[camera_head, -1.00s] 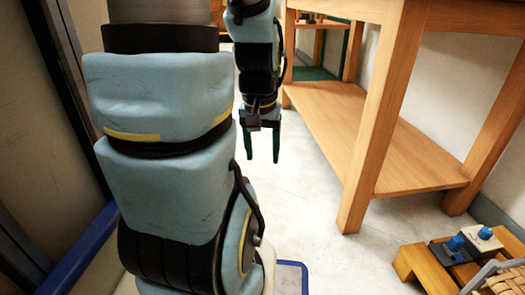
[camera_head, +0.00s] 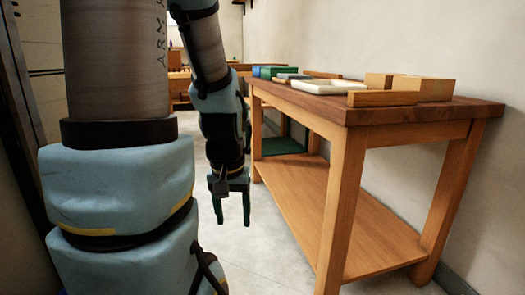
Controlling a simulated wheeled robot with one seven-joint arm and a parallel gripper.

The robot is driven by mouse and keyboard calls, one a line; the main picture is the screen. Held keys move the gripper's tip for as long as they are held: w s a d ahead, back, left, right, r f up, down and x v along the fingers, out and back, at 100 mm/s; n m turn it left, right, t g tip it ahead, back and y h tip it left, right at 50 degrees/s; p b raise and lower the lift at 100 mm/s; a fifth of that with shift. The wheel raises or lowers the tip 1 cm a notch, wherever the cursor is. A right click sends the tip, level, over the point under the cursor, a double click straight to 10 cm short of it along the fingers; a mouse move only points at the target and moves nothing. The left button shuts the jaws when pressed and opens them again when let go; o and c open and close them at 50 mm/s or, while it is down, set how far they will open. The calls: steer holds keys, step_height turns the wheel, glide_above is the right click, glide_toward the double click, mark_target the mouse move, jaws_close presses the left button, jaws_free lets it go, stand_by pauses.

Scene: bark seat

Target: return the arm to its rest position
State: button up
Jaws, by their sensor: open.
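My gripper (camera_head: 232,208) hangs at the end of my arm, pointing down, left of the wooden table. Its two dark green fingers are apart with nothing between them, and pale floor shows behind and below them. My arm's thick blue and grey links fill the left of the view and hide what is behind them. The gripper is apart from the table.
The wooden table (camera_head: 385,133) with a lower shelf (camera_head: 345,215) stands at the right by a white wall. On its top are wooden blocks (camera_head: 422,87), a white tray (camera_head: 326,86) and green and blue boxes (camera_head: 270,72). Bare floor (camera_head: 275,255) lies between my arm and the table.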

step_height(320, 180, up, 31)
steer(key=p, duration=2.9)
steer(key=shift+r, duration=0.1)
